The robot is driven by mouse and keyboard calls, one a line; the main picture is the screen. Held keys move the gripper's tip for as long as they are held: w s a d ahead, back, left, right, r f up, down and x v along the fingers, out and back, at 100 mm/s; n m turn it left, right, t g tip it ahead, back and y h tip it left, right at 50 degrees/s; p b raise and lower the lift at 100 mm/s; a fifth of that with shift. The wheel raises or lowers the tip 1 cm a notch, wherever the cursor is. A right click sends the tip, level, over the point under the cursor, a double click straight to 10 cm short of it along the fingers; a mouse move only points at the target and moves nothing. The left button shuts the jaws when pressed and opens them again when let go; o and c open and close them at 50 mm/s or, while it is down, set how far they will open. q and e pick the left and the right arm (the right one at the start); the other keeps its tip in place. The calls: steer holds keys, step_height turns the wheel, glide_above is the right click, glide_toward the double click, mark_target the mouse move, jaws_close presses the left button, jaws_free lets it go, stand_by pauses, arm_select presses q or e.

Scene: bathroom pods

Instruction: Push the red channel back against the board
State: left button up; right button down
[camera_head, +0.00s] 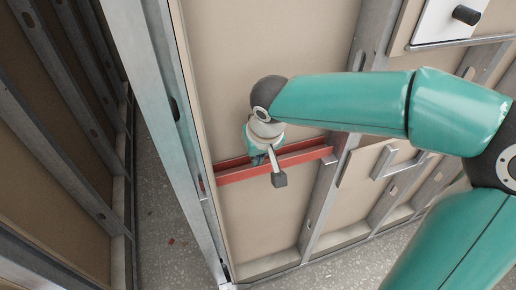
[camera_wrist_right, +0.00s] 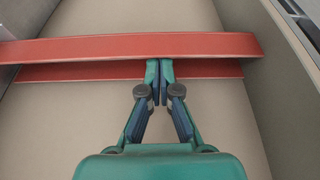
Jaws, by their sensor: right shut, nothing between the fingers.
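The red channel (camera_head: 305,155) lies across the beige board (camera_head: 270,70) between two metal studs. In the right wrist view, it shows as two red strips, a wide one (camera_wrist_right: 60,49) and a narrower one (camera_wrist_right: 75,71). My right gripper (camera_wrist_right: 160,70) is shut and empty, its fingertips together at the lower edge of the wide strip and over the narrower one. I cannot tell whether they touch it. In the head view, my right gripper (camera_head: 258,155) covers the middle of the channel, and its fingertips are hidden. My left gripper is out of view.
A metal stud (camera_head: 160,90) stands left of the channel and another (camera_head: 325,190) at its right end. A small bracket (camera_head: 385,160) and a white panel with a dark knob (camera_head: 450,20) are to the right. Speckled floor (camera_head: 165,210) shows below.

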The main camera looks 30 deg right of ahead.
steer(key=shift+w+f, duration=0.1)
steer(key=shift+f, duration=0.2)
steer(key=shift+s+a+f+b, duration=0.1)
steer(key=shift+s+b, duration=0.1)
steer(key=shift+b, duration=0.1)
steer(key=shift+s+a+b, duration=0.1)
steer(key=shift+s+b, duration=0.25)
steer(key=shift+s, duration=0.2)
steer(key=shift+r, duration=0.25)
